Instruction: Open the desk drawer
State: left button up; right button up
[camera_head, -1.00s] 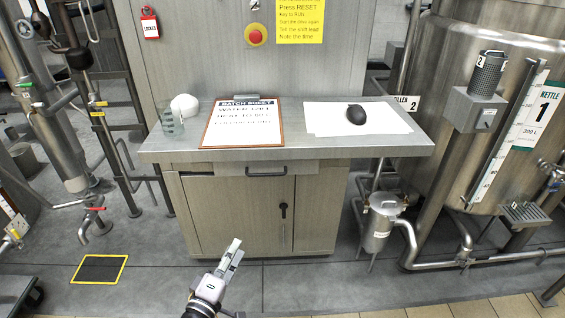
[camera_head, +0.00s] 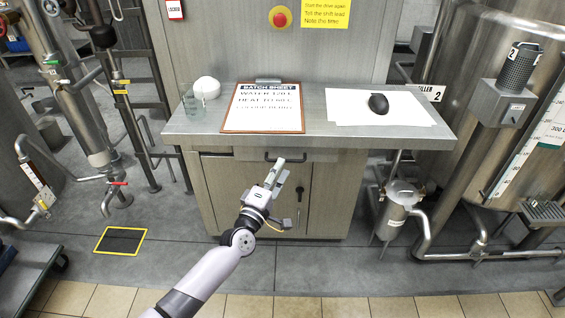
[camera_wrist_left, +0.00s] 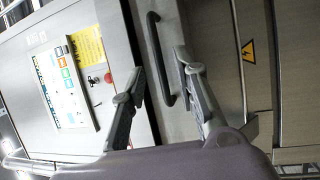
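The desk (camera_head: 190,129) stands ahead with a shallow drawer (camera_head: 322,156) just under its top. The drawer looks shut, its front flush with the desk. Its dark bar handle (camera_head: 287,157) shows at the drawer's middle, and also in the left wrist view (camera_wrist_left: 156,50). My left gripper (camera_head: 279,168) is just below and in front of the handle in the head view. In the left wrist view my left gripper (camera_wrist_left: 160,68) has its fingers spread, with the handle seen between and beyond the tips. I see no contact. My right gripper is not in view.
On the desk are a clipboard (camera_head: 263,117), a glass beaker (camera_head: 193,107), a white round object (camera_head: 208,86), white paper (camera_head: 350,107) and a black mouse (camera_head: 378,103). Cabinet doors (camera_head: 225,195) lie below the drawer. A small steel vessel (camera_head: 398,208) stands to the right.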

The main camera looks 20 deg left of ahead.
pick_arm(q)
jog(key=shift+x, duration=1.45)
grip_shut()
